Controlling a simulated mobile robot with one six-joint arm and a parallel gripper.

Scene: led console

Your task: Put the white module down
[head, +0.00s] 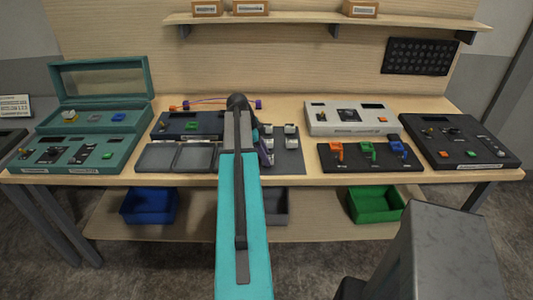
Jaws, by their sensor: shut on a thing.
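My arm reaches forward over the table, and my gripper (267,156) is low over the dark mat (291,165) just right of the arm. It is shut on a white module (268,143), which is small and partly hidden by my gripper and arm. I cannot tell whether this module touches the mat. Other small white modules (291,142) sit on the mat just to the right, some of them behind the gripper.
Two grey trays (157,158) lie left of my arm, with a dark console (180,126) behind them. A teal case (75,152) stands far left. A white console (350,129), a black switch panel (340,168) and a dark console (460,158) fill the right.

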